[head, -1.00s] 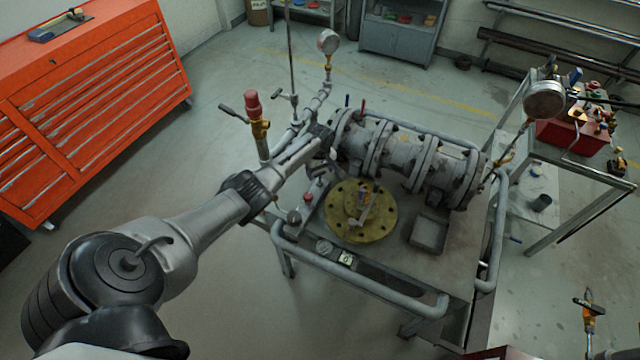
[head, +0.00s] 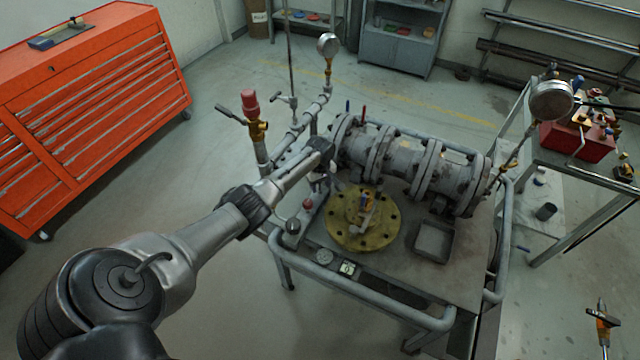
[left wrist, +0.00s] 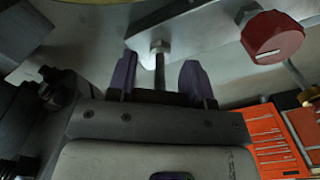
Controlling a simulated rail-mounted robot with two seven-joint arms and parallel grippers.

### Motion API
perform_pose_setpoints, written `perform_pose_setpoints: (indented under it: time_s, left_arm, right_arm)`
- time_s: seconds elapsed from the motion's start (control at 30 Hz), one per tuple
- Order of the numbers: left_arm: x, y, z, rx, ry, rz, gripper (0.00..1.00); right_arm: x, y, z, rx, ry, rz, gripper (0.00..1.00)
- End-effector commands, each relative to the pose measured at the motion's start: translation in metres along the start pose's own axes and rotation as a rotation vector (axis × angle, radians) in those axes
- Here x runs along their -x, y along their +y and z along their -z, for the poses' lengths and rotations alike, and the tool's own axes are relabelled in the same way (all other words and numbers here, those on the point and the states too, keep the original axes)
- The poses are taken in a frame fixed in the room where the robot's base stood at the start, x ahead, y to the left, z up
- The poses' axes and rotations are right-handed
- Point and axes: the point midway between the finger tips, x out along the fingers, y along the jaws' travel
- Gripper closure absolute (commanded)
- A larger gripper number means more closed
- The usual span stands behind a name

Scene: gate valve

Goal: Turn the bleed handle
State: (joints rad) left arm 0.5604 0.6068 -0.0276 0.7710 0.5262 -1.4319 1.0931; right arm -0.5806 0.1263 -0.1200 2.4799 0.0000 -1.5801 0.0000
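My left gripper (head: 325,150) reaches in from the left over the stand, beside the near-left end of the grey flanged valve body (head: 400,160). In the left wrist view its two purple fingers (left wrist: 158,82) are apart. A thin metal rod with a nut (left wrist: 159,62) shows between them, with gaps on both sides. I cannot tell whether this rod is the bleed handle. A red knob (left wrist: 272,37) is right of the fingers in that view. My arm and hand hide part of the fittings under the gripper in the head view. My right gripper is in neither view.
A yellow round flange (head: 385,235) and a grey tray (head: 433,242) lie on the stand. A red-capped brass valve (head: 254,115) and a gauge (head: 328,46) rise on pipes nearby. A tube rail (head: 375,300) edges the stand. A red tool chest (head: 85,110) stands left.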

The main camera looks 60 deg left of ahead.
Motion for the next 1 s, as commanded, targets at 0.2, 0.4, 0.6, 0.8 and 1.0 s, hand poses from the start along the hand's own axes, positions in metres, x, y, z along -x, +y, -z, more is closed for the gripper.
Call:
perform_pose_setpoints:
  time_s: [0.2, 0.4, 0.6, 0.8, 1.0]
  left_arm:
    - [0.000, 0.000, 0.000, 0.000, 0.000, 0.001, 0.76]
    - [0.000, 0.000, 0.000, -0.012, -0.001, 0.001, 0.77]
    - [0.002, 0.000, 0.000, -0.095, -0.001, 0.001, 0.77]
    - [0.002, 0.000, 0.000, -0.256, -0.002, 0.001, 0.77]
    - [0.001, 0.000, 0.000, -0.446, -0.002, 0.001, 0.77]
  right_arm:
    - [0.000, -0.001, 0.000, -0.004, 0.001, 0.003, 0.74]
    - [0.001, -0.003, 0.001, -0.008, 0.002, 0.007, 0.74]
    - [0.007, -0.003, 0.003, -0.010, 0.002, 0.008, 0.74]
    - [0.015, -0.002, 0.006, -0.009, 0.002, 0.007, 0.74]
    - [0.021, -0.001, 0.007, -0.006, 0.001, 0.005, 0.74]
